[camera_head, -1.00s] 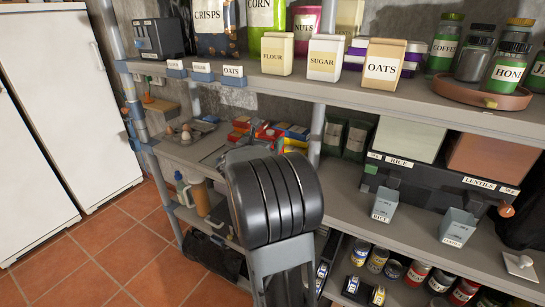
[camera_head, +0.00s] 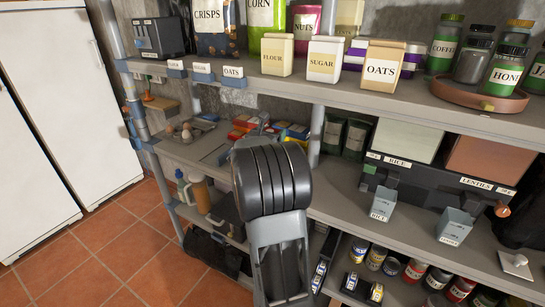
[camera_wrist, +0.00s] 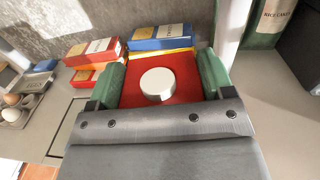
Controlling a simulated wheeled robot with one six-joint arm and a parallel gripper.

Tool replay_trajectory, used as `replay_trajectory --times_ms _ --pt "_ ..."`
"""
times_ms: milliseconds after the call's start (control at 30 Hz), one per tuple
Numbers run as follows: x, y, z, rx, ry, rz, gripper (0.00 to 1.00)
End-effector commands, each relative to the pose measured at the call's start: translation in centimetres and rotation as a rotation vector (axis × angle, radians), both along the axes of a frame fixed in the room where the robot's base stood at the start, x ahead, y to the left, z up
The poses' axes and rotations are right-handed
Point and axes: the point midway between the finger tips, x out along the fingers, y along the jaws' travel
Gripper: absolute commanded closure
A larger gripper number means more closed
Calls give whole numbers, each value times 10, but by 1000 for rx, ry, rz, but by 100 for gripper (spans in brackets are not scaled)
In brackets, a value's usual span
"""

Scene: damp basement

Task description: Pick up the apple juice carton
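A red carton with a round white cap (camera_wrist: 157,85), whose label I cannot see, is in the wrist view and fits the apple juice carton. My gripper (camera_wrist: 160,75) has its two green fingers on either side of it, one left and one right. No clear gap shows between the fingers and the carton, and I cannot tell whether they press on it. The carton's lower part is hidden by the gripper body. In the head view my own arm hides the gripper and the carton on the middle shelf.
Red, yellow and blue boxes (camera_wrist: 160,37) stand just behind the carton. A shelf post (camera_wrist: 230,28) and dark rice cakes packs (camera_wrist: 268,22) are at its right. Eggs in a tray (camera_wrist: 14,112) lie left. The upper shelf (camera_head: 300,88) overhangs the middle one.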

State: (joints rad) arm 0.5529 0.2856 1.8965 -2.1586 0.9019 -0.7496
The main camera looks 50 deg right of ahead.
Motion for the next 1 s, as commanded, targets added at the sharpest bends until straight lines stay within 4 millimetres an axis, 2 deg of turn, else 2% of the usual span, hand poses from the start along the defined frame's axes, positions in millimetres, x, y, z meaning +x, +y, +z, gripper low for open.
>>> replay_trajectory --times_ms 67,733,1000 --pt "0 0 0 1 0 1 35" --pt "1 1 0 1 0 2 99" --pt "0 0 3 -4 -3 1 99"
